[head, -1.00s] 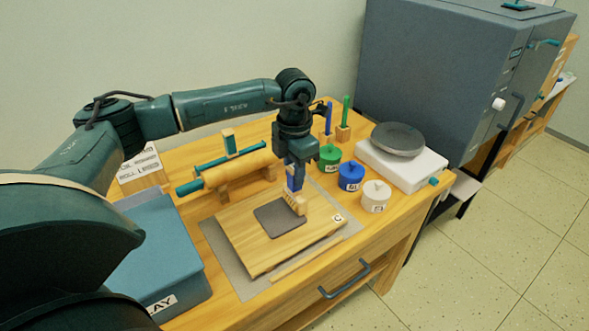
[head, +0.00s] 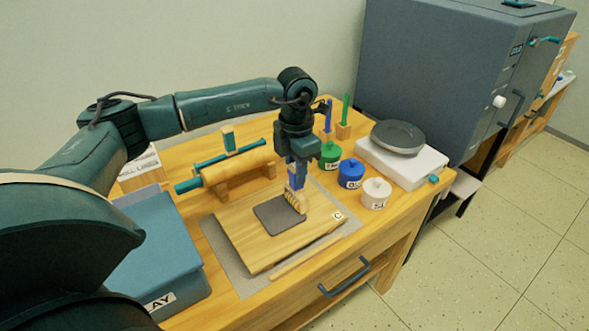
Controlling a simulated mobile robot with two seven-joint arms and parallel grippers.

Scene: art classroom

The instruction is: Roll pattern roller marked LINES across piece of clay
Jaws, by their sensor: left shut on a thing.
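A dark grey square piece of clay (head: 277,216) lies flat on a wooden board (head: 250,245). My left gripper (head: 297,184) points down over the right part of the board and is shut on a small ribbed wooden pattern roller (head: 297,199) with a blue handle. The roller is at the right edge of the clay; I cannot tell whether it touches the clay or the board. Any marking on the roller is too small to read. My right gripper is not in view.
A rolling pin (head: 238,167) rests on a stand behind the board. A blue clay box (head: 165,245) stands left. Green, blue and white jars (head: 375,195) stand right, near a grey wheel (head: 398,138) on a white base. A thin wooden strip (head: 305,258) lies along the front.

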